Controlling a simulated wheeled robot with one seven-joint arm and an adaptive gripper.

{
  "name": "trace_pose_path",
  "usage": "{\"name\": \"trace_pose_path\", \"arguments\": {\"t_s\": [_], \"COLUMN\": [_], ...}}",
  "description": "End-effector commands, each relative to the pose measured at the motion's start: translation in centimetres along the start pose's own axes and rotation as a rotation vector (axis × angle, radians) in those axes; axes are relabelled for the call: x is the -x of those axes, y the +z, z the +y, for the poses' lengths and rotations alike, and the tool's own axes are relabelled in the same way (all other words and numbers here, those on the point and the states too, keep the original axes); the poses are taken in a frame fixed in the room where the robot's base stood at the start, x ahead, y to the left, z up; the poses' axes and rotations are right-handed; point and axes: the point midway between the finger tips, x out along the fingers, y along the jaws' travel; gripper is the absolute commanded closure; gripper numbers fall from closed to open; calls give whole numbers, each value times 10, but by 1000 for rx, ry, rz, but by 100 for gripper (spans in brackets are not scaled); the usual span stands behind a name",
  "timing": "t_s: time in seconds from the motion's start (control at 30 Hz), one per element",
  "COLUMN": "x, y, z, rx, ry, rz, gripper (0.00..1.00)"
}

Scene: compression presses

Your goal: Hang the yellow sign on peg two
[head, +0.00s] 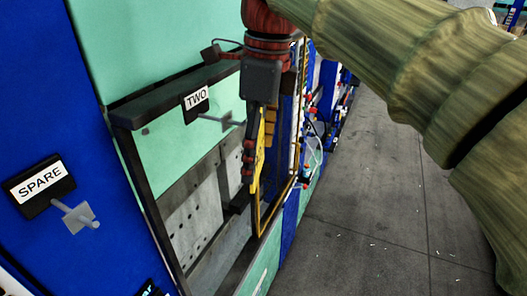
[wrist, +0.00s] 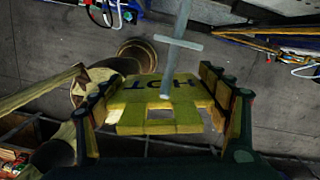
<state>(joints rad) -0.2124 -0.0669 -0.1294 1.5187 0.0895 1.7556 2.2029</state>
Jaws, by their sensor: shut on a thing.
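The yellow sign (wrist: 192,92) has dark upside-down lettering that looks like HOT and a rectangular slot near its near edge. My gripper (wrist: 150,88) is shut on it, one finger on each side. In the head view my gripper (head: 249,170) points down and the sign (head: 261,150) shows edge-on at its right. Peg two (head: 213,120), a grey rod with a crosspiece under the TWO label (head: 196,99), points toward the gripper. In the wrist view the peg (wrist: 178,42) overlaps the sign, its end near the slot. I cannot tell whether it passes through.
A SPARE label (head: 39,186) and its grey peg (head: 77,215) are on the blue panel at left. A dark ledge (head: 165,94) runs above peg two. Presses with cables stand behind the gripper. Grey floor (head: 370,200) at right is clear.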

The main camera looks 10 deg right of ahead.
Motion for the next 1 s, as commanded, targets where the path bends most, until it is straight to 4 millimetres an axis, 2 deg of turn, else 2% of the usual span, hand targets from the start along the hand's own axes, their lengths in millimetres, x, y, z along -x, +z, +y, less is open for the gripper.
{"name": "trace_pose_path", "arguments": {"t_s": [0.53, 1.0], "x": [-6, -17], "y": [28, 38], "z": [-7, -10], "rx": [2, 0], "ry": [1, 0], "rz": [0, 0], "gripper": [51, 51]}}
